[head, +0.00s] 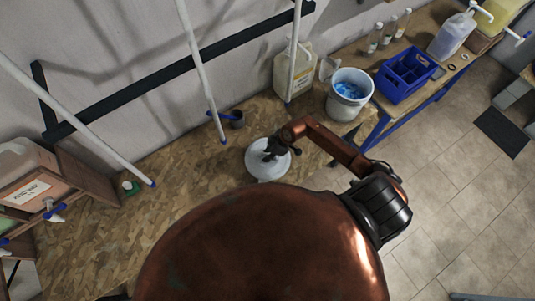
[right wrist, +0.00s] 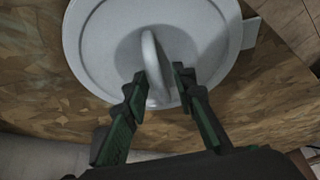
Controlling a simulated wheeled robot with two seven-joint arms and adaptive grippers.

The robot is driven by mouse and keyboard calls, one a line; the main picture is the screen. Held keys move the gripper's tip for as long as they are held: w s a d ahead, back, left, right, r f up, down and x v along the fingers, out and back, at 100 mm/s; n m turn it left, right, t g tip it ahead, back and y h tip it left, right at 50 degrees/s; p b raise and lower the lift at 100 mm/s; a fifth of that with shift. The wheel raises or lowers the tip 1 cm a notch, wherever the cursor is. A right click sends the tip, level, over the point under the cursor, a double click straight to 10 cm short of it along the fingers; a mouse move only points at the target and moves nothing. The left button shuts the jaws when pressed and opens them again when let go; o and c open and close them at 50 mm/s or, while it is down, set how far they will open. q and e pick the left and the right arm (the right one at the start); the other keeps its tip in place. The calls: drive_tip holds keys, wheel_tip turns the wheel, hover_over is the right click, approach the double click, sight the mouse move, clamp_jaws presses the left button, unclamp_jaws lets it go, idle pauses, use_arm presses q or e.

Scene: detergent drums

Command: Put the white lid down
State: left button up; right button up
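The white lid (head: 262,170) is a round disc with a raised loop handle, and it appears to lie flat on the wooden bench top (head: 190,165). It fills much of the right wrist view (right wrist: 100,45), with its handle (right wrist: 150,55) standing up in the middle. My right gripper (head: 276,150) is over the lid. In the right wrist view its dark green fingers (right wrist: 163,82) stand on either side of the handle, with a visible gap on the right side. The left finger is close to the handle; contact cannot be told. My left gripper is not in view.
A white bucket (head: 345,107) with blue contents stands behind and right of the lid. A blue crate (head: 392,84) is farther right. The bench left of the lid is largely clear.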

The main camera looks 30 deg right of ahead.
drive_tip(key=v, duration=1.2)
drive_tip(key=shift+b, duration=0.3)
drive_tip(key=shift+a, duration=0.1)
